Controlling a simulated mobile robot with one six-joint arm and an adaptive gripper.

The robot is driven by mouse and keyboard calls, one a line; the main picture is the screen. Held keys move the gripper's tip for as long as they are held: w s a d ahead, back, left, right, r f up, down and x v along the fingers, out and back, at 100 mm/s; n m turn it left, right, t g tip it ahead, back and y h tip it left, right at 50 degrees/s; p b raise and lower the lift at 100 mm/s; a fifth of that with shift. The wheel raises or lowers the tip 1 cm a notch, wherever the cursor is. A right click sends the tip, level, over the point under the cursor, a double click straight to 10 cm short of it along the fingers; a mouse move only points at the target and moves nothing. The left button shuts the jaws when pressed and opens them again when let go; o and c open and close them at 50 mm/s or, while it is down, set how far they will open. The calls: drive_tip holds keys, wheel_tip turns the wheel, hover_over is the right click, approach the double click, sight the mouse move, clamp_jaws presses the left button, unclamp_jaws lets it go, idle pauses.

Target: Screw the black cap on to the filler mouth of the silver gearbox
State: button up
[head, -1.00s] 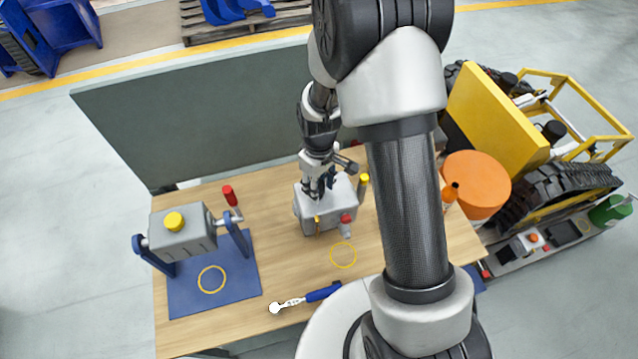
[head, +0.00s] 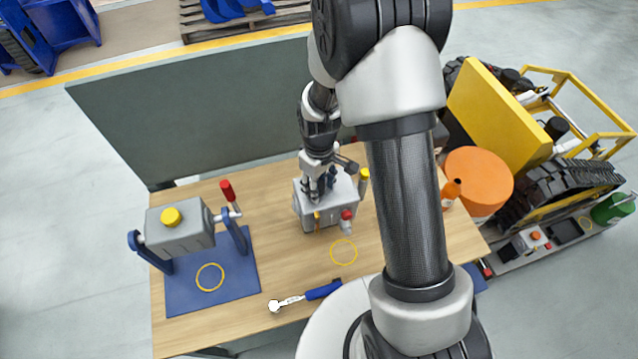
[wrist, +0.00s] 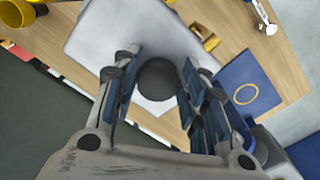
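The silver gearbox (head: 318,215) stands on the wooden bench under my gripper (head: 318,190). In the wrist view its pale top face (wrist: 110,38) shows behind the fingers. The black cap (wrist: 158,80) is a dark disc seen from above between my fingertips (wrist: 158,77). The pads lie close against both its sides, and the gripper looks shut on it. The cap is over the gearbox's top. The filler mouth is hidden beneath it, so I cannot tell whether the threads are engaged.
A grey box with a yellow cap (head: 171,217) hangs in a blue stand (head: 182,290) at left, with a red-handled crank (head: 226,190). A blue-handled wrench (head: 322,291) lies in front. An orange drum (head: 478,180) and tracked carrier stand at right. A dark panel (head: 200,130) runs behind the bench.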

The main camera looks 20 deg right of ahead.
sight(319, 188)
drive_tip(key=o, duration=0.4)
drive_tip(key=shift+r, duration=0.1)
wheel_tip(319, 188, up, 12)
drive_tip(key=shift+f, duration=0.1)
idle(0.5)
idle(0.4)
drive_tip(key=s+m+t+b, duration=0.1)
drive_tip(key=s+m+b, duration=0.1)
drive_tip(key=s+b, duration=0.3)
drive_tip(key=s+m+t+b, duration=0.2)
drive_tip(key=s+b, duration=0.4)
drive_tip(key=s, duration=0.3)
drive_tip(key=s+m+t+b, duration=0.1)
drive_tip(key=s+m+b, duration=0.1)
drive_tip(key=s+b, duration=0.4)
drive_tip(key=shift+s+a+t, duration=0.15)
drive_tip(key=shift+s+t, duration=0.15)
drive_tip(key=shift+s, duration=0.1)
